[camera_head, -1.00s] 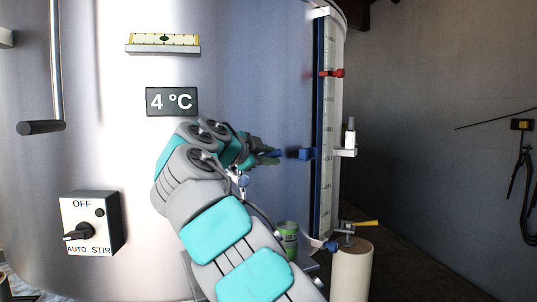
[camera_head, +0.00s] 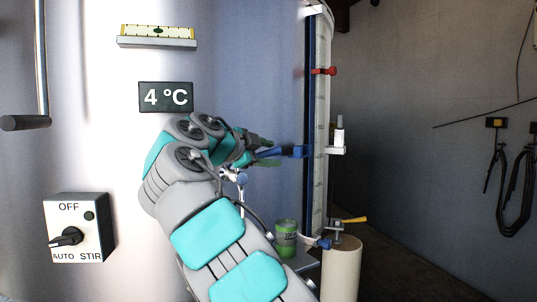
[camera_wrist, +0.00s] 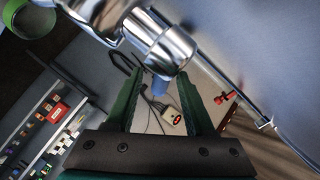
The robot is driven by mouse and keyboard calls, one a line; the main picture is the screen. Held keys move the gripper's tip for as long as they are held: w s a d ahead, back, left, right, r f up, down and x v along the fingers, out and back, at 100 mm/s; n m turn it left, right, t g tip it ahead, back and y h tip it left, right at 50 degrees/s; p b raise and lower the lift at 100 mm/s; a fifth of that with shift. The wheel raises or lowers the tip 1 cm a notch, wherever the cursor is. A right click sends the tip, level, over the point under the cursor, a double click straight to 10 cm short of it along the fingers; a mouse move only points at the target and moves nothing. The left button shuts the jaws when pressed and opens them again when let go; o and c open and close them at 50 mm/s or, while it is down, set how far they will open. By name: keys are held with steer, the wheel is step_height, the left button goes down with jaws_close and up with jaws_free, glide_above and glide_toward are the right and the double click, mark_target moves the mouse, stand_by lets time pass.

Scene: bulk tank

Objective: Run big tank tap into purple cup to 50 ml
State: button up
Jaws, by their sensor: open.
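The big tank (camera_head: 240,60) is a large steel cylinder filling the left and middle of the head view. My gripper (camera_head: 265,155) is open beside its front wall. In the wrist view a chrome tap (camera_wrist: 160,40) crosses the top, and a small blue part (camera_wrist: 157,86) shows between my gripper's dark green fingers (camera_wrist: 157,108). I cannot tell whether they touch it. A green cup (camera_head: 286,240) stands low, right of my arm, in the head view. A green-rimmed cup (camera_wrist: 35,17) also shows at the wrist view's upper left. I see no purple cup.
A yellow-handled clamp (camera_head: 347,221) sits on a pale post (camera_head: 342,270). A switch box (camera_head: 77,228) is at left.

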steer(key=shift+s+a, duration=0.1)
steer(key=v, duration=0.7)
steer(key=shift+s+a, duration=0.2)
stand_by(7.0)
